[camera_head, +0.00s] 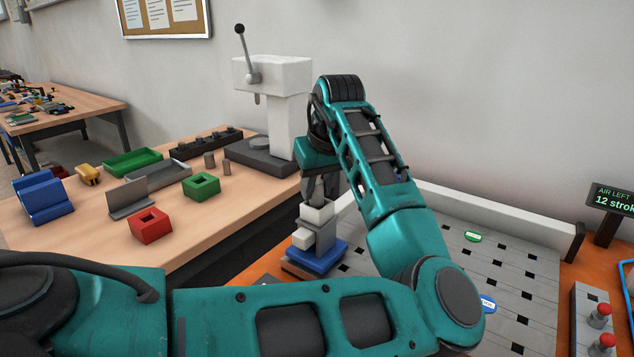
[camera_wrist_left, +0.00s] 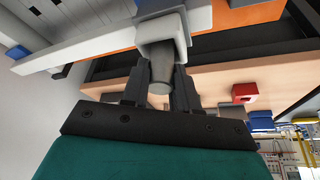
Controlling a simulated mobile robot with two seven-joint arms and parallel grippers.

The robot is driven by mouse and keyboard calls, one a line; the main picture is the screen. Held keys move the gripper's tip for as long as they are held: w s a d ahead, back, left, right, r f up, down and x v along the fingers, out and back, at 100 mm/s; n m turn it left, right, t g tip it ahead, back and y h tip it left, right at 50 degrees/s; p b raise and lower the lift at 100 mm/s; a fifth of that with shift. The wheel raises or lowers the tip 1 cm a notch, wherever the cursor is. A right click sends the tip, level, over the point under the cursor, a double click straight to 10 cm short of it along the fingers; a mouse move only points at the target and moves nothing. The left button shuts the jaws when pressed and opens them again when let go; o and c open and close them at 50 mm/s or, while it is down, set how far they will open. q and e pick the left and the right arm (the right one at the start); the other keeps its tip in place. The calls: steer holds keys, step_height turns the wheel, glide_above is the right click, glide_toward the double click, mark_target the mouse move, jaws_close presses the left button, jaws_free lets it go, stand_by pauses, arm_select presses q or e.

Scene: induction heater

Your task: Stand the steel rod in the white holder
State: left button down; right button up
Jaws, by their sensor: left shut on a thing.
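The white holder (camera_head: 318,213) stands on a blue base (camera_head: 324,263) at the near end of the grey perforated plate. My left gripper (camera_head: 318,195) points down just above it. In the left wrist view the gripper (camera_wrist_left: 157,85) is shut on the grey steel rod (camera_wrist_left: 162,72), which sits between the two dark fingers. The rod's far end meets the square white collar of the holder (camera_wrist_left: 164,28); it appears to be in the opening, but how deep I cannot tell. In the head view the rod is mostly hidden by the gripper. My right gripper is not in view.
A white lever press (camera_head: 272,78) stands behind left. The wooden table (camera_head: 120,235) holds a red block (camera_head: 150,226), a green block (camera_head: 201,185), a blue block (camera_head: 43,198) and trays. The perforated plate (camera_head: 510,258) right of my arm is mostly clear; red buttons (camera_head: 600,315) are far right.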

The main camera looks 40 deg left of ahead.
arm_select(q)
steer(key=c, duration=0.9)
jaws_free()
steer(key=shift+f, duration=0.1)
steer(key=shift+o, duration=0.2)
steer(key=p+v, duration=0.1)
steer(key=v, duration=1.1)
steer(key=shift+r, duration=0.35)
steer(key=shift+d, duration=0.1)
